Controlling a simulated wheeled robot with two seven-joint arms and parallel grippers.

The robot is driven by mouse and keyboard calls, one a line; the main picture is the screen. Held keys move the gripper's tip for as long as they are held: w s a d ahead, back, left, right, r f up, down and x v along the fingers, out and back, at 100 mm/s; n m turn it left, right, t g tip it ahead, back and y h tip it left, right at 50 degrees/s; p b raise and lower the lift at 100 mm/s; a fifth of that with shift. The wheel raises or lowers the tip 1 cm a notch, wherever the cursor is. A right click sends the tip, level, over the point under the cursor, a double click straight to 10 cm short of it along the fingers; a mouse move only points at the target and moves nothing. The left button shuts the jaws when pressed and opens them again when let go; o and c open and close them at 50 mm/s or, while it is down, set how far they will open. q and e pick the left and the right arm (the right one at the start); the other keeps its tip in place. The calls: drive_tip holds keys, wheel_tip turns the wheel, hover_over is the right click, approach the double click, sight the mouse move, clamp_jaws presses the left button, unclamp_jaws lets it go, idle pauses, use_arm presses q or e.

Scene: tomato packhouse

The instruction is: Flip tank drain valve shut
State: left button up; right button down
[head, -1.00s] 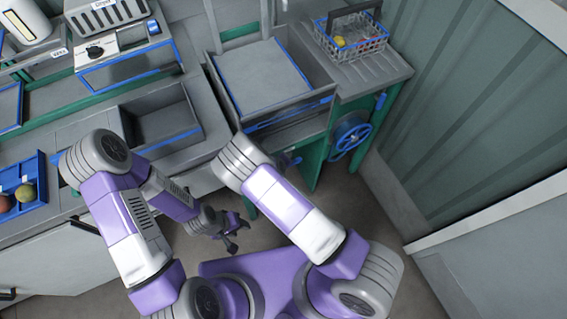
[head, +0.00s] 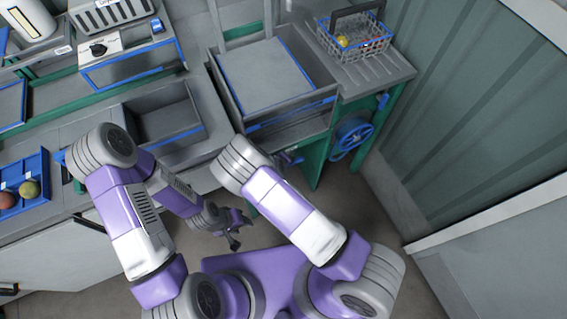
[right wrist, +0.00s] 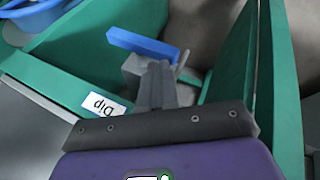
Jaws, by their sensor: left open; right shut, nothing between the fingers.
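The drain valve's blue lever (right wrist: 143,44) shows in the right wrist view, lying nearly crosswise and sloping down to the right. The grey valve body (right wrist: 133,70) sits below it, partly hidden by my fingers. My right gripper (right wrist: 162,72) is shut and empty, its fingertips close to the lever's right part; I cannot tell whether they touch. In the head view, a bit of blue at the valve (head: 293,160) shows beside my right forearm, which hides the right gripper. My left gripper (head: 238,231) is open and empty above the floor, left of the valve.
The grey tank (head: 290,118) stands on a green frame (head: 313,158). Green panels flank the valve, and a "Dip" label (right wrist: 103,105) is near it. A wire basket (head: 357,45) stands on the drainboard.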

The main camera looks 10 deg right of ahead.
drive_tip(key=s+a+r+p, duration=0.3)
drive_tip(key=s+a+r, duration=0.3)
drive_tip(key=r, duration=0.2)
drive_tip(key=shift+p, duration=0.3)
idle(0.3)
drive_tip(key=s+d+f+m+g+y, duration=0.2)
drive_tip(key=s+d+f+m+g, duration=0.25)
drive_tip(key=s+d, duration=0.45)
drive_tip(key=s+r+m+y, duration=0.3)
drive_tip(key=s+m+y, duration=0.2)
drive_tip(key=s, duration=0.1)
drive_tip(key=shift+s+a+r, duration=0.4)
drive_tip(key=shift+a, duration=0.05)
drive_tip(key=shift+g, duration=0.25)
